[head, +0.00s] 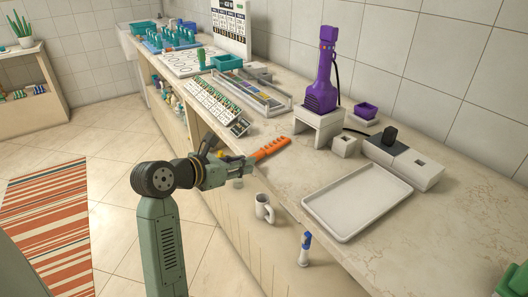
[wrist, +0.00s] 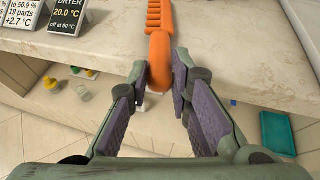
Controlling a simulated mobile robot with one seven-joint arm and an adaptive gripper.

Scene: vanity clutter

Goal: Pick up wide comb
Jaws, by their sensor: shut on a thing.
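The wide comb (head: 271,149) is orange and lies over the front edge of the counter in the head view. In the wrist view the comb (wrist: 160,45) points away from me, with its toothed part towards the top and its rounded handle end between my finger pads. My gripper (head: 248,160) is at the counter's front edge. In the wrist view my gripper (wrist: 162,85) is shut on the comb's handle end. I cannot tell whether the comb's far end touches the counter.
A display block (wrist: 70,17) stands left of the comb. A white tray (head: 347,230), a purple dryer (head: 322,80) on a white stand (head: 316,127) and a divided organiser (head: 250,95) are on the counter (head: 285,185). A mug (head: 264,208) is below the counter's edge.

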